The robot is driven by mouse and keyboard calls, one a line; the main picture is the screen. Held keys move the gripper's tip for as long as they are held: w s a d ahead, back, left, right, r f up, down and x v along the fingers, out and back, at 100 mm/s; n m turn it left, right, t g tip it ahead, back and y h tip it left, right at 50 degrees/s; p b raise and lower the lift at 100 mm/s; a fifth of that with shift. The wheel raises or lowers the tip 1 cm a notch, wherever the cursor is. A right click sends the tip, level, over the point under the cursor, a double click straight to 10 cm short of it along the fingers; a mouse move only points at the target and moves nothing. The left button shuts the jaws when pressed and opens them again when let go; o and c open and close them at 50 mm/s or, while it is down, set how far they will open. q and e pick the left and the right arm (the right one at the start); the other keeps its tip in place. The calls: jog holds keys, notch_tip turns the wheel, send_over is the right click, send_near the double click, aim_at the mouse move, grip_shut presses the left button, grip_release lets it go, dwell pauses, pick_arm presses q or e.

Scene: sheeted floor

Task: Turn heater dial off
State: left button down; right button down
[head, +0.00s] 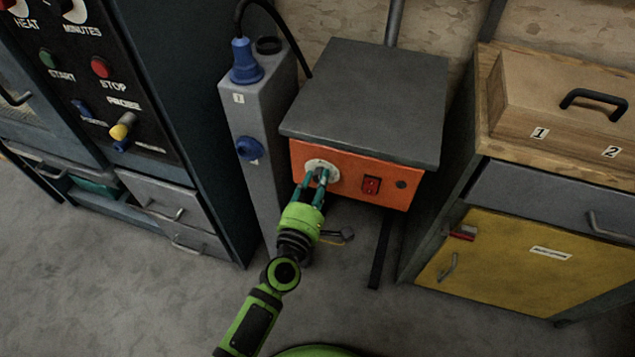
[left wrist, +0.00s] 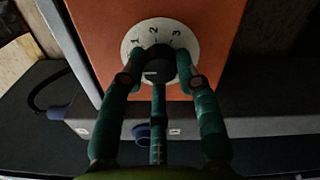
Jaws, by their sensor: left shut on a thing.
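The heater is an orange box with a dark grey top plate (head: 365,95). Its front panel (head: 400,190) carries a white round dial plate (head: 318,165) at the left; in the left wrist view the dial plate (left wrist: 136,36) shows the numbers 1, 2 and 3. The dark dial knob (left wrist: 157,66) sits at its middle, with a pale mark on its left side. My left gripper (head: 322,178) is at the dial, its teal fingers closed around the knob; it also shows in the left wrist view (left wrist: 158,82). The fingers partly cover the knob and plate. My right gripper is out of view.
A red switch (head: 371,185) is to the right of the dial. A grey post (head: 262,130) with blue plugs stands close on the left. A dark cabinet with buttons (head: 100,67) is farther left. A yellow-door cabinet (head: 490,262) is on the right.

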pick_arm(q)
jog(key=shift+w+a+r, duration=0.15)
jog(key=shift+a, duration=0.1)
jog(key=c, duration=1)
grip_release()
jog(key=shift+o, duration=0.5)
jog(key=shift+d, duration=0.1)
jog(key=v, duration=1.2)
